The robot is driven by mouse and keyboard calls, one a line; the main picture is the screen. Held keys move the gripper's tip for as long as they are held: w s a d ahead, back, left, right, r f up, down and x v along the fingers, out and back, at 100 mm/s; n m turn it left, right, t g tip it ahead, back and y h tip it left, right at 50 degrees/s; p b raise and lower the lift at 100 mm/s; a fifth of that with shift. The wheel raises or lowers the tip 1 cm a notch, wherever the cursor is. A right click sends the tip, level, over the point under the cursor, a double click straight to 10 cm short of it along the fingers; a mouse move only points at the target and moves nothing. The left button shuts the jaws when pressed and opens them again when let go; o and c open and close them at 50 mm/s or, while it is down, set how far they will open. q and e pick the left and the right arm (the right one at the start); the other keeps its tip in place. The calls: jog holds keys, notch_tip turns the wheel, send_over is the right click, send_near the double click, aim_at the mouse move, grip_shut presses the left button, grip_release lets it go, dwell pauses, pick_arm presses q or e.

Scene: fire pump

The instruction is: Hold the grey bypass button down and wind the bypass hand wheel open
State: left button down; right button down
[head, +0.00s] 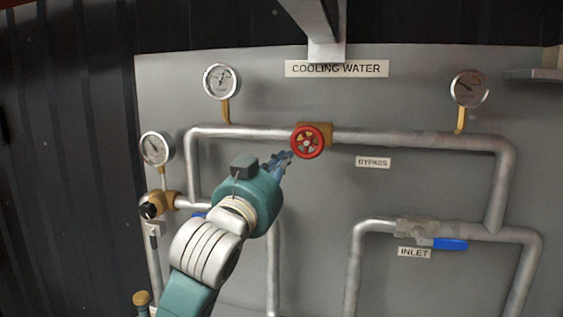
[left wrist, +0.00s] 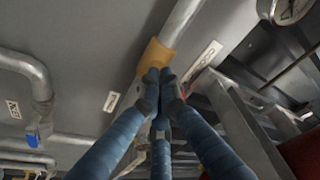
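The red bypass hand wheel (head: 308,141) sits on a brass valve body on the upper pipe, just left of the BYPASS label (head: 373,162). My left gripper (head: 285,156) is at the wheel's lower left edge in the head view; I cannot tell whether it touches. In the left wrist view its blue fingers (left wrist: 160,78) come together at the tips, with nothing visible between them. The brass body (left wrist: 155,54) shows just beyond the tips. I cannot make out the wheel clearly there. The grey bypass button is not distinguishable in either view. My right gripper is not in view.
The grey panel (head: 320,215) carries pipes and several gauges, one at upper left (head: 221,81). A blue-handled inlet valve (head: 449,244) is at lower right. A brass valve with a black knob (head: 150,210) is at left. A grey beam (head: 318,20) hangs at top centre.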

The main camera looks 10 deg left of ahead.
pick_arm(q)
jog(key=shift+s+d+r, duration=0.1)
jog(key=shift+d+r, duration=0.1)
jog(key=shift+r, duration=0.1)
dwell(0.5)
jog(key=shift+d+f, duration=0.15)
jog(key=shift+f, duration=0.05)
jog(key=shift+d+f, duration=0.65)
jog(key=shift+d, duration=0.15)
jog(key=shift+d+f, duration=0.25)
jog(key=shift+d, duration=0.65)
jog(key=shift+f, duration=0.15)
jog(key=v, duration=0.6)
jog(key=shift+d+r, duration=0.3)
